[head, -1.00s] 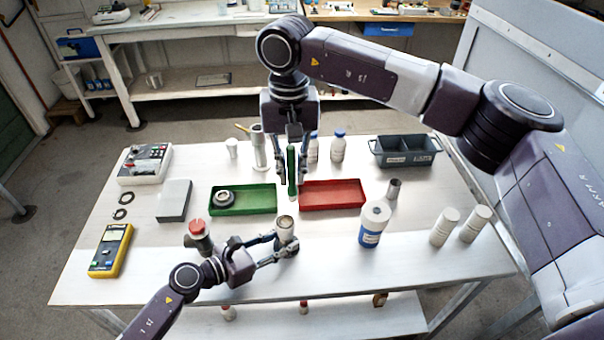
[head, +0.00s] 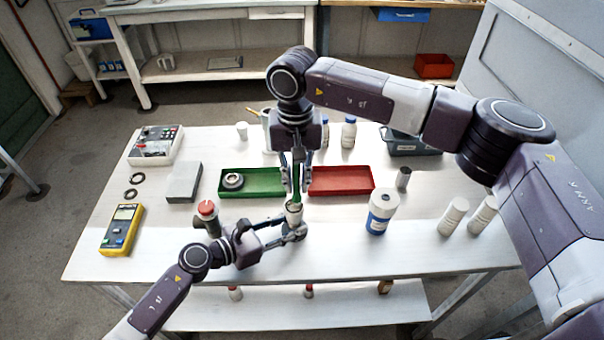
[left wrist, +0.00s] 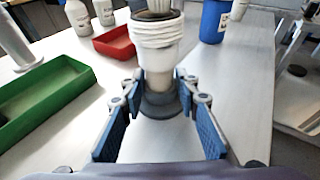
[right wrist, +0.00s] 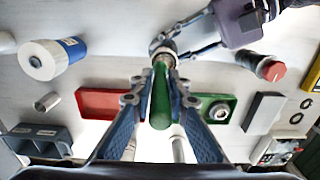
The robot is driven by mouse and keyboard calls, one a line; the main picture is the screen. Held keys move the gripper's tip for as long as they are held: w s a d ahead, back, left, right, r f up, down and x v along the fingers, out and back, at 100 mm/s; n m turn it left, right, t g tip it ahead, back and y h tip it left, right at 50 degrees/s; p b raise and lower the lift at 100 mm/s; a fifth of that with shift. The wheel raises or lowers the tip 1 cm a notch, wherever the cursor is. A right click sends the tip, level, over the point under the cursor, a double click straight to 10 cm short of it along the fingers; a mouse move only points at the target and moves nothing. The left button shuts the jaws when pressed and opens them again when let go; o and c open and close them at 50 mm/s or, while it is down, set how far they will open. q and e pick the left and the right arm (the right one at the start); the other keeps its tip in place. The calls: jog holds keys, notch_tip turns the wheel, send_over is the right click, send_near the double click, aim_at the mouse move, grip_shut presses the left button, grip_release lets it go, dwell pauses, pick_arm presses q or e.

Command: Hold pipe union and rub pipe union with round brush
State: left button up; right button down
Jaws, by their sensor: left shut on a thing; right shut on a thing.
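The pipe union (head: 294,214) is a short upright piece with a white threaded upper part, clear in the left wrist view (left wrist: 157,42), and a grey lower collar. My left gripper (head: 296,234) is shut on its lower part from the left front. The round brush has a green handle (right wrist: 160,97). My right gripper (head: 297,182), pointing down above the union, is shut on that handle. The brush's lower end is at the union's open top; a dark part of it shows there in the left wrist view (left wrist: 153,8). How deep it reaches is hidden.
A green tray (head: 235,193) with a dark ring and a red tray (head: 340,190) lie behind the grippers. A red-capped cylinder (head: 207,212) stands close to my left gripper. A blue-and-white bottle (head: 380,213) is to the right. The table front is clear.

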jog(key=a, duration=0.2)
jog(key=shift+a, duration=0.3)
jog(key=shift+d, duration=2.05)
notch_tip(320, 180, up, 8)
jog(key=shift+a, duration=0.15)
pick_arm(q)
jog(key=o, duration=0.9)
jog(key=shift+o, duration=0.2)
jog(key=shift+a, duration=0.1)
jog(key=v, duration=1.2)
